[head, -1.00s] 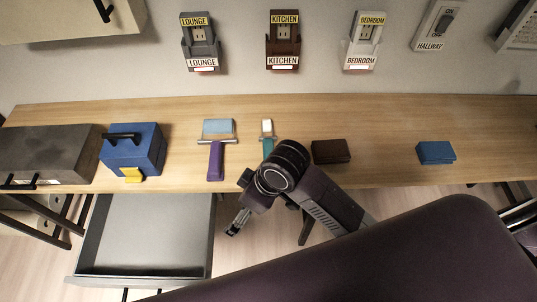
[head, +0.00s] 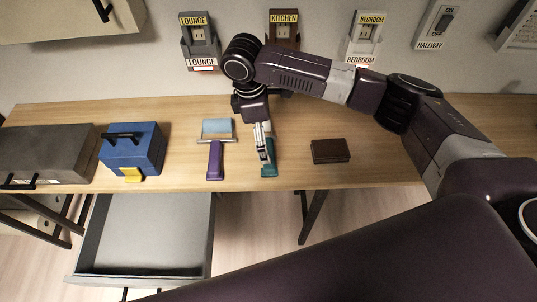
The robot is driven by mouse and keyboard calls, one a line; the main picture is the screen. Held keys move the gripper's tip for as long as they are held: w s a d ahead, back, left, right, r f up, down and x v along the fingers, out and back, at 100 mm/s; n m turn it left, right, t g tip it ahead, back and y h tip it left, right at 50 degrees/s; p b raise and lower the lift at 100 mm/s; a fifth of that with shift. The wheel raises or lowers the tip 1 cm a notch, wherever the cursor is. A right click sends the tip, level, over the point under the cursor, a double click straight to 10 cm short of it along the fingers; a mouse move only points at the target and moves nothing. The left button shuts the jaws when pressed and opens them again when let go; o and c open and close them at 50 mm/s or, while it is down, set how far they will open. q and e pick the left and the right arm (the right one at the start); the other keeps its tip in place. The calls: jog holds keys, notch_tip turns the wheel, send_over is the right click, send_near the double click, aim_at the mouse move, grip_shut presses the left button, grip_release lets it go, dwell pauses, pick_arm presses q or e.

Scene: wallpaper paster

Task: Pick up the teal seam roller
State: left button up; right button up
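The teal seam roller (head: 269,171) lies on the wooden table. Its teal handle points toward the front edge, and its upper part is hidden behind my gripper. My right gripper (head: 265,158) points down at the handle from above and behind. Its fingertips overlap the handle in the head view. I cannot tell whether they touch it or are closed on it. My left gripper is not in view.
A purple-handled tool (head: 215,160) lies close on the left. A blue box (head: 131,148) and a grey case (head: 45,155) stand further left. A dark brown block (head: 331,151) lies to the right. An open drawer (head: 148,235) sits below the table (head: 372,172).

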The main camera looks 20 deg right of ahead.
jog(key=f, duration=0.2)
jog(key=f+p, duration=0.1)
jog(key=f, duration=0.1)
jog(key=d+f, duration=0.1)
jog(key=f, duration=0.1)
jog(key=shift+f+p, duration=0.15)
jog(key=shift+p, duration=0.15)
jog(key=shift+d+f, duration=0.1)
jog(key=shift+f, duration=0.5)
jog(key=c, duration=1.1)
